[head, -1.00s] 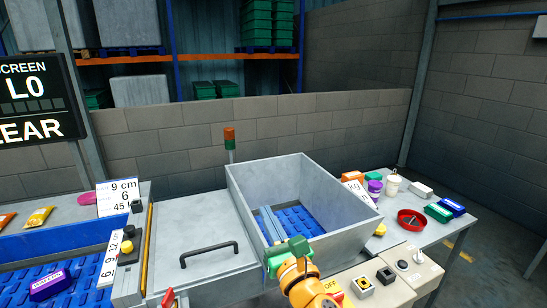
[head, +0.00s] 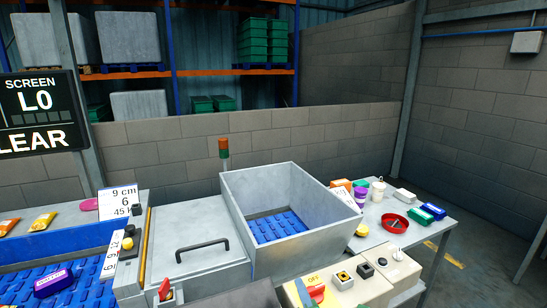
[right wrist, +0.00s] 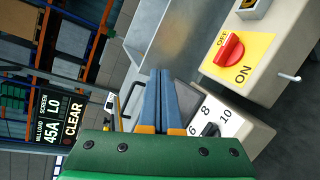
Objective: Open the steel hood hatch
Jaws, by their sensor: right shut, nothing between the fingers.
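The steel hood (head: 215,268) has a flat grey top panel with a black bar handle (head: 203,246), left of the open steel bin. The panel looks flat and closed. My right gripper (right wrist: 161,76) shows in the right wrist view, with a green body and two blue fingers pressed together and empty. Its fingertips lie in front of the steel surfaces, left of the red switch in that view; I see no contact. In the head view only a small green part at the lower edge may belong to it. My left gripper is not in view.
The open bin (head: 345,212) has a blue ribbed floor. A red rotary switch (right wrist: 229,50) sits on a yellow OFF/ON plate, near a numbered dial (right wrist: 210,130). A blue conveyor (head: 88,268) lies left. The right table holds a red bowl (head: 394,226) and small packages.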

